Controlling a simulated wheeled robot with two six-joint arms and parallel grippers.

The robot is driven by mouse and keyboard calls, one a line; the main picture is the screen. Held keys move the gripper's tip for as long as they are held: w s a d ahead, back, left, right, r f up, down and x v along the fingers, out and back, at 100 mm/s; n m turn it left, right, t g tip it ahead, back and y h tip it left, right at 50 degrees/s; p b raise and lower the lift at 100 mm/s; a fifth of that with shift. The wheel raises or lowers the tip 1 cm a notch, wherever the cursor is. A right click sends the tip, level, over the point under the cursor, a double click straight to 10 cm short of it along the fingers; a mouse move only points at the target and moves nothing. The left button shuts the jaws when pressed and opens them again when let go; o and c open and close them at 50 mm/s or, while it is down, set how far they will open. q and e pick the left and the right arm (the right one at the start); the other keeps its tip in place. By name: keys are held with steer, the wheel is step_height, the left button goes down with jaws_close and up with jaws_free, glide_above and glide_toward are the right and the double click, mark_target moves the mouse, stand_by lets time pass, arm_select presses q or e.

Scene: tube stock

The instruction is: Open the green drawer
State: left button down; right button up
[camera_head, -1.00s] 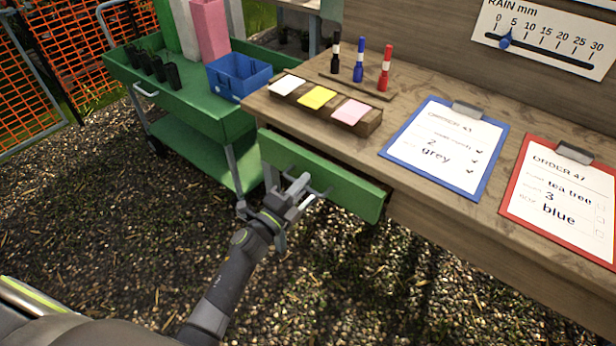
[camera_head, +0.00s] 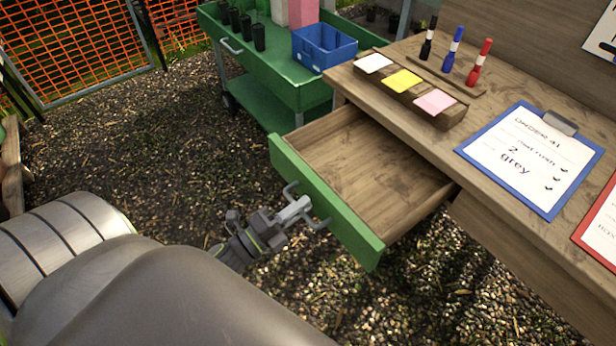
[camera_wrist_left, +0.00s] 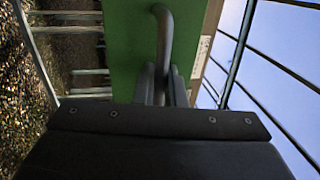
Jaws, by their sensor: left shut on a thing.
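The green drawer (camera_head: 330,212) stands pulled well out of the wooden bench, and its bare wooden inside shows empty. A grey bar handle (camera_head: 291,189) is on its green front. My left gripper (camera_head: 303,209) is shut on the handle. In the left wrist view the handle (camera_wrist_left: 163,30) runs down between the fingers (camera_wrist_left: 161,88) in front of the green front (camera_wrist_left: 125,45). The exact grip point is partly hidden by the fingers. My right gripper is not in view.
The wooden bench (camera_head: 490,140) holds a block of coloured notes (camera_head: 410,84), several markers, and a blue clipboard (camera_head: 548,205). A green cart (camera_head: 275,85) with a blue crate (camera_head: 323,48) stands behind the drawer. Gravel ground lies open at left.

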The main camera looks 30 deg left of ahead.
arm_select(q)
steer(key=c, duration=1.6)
jaws_free()
steer(key=shift+c, duration=0.2)
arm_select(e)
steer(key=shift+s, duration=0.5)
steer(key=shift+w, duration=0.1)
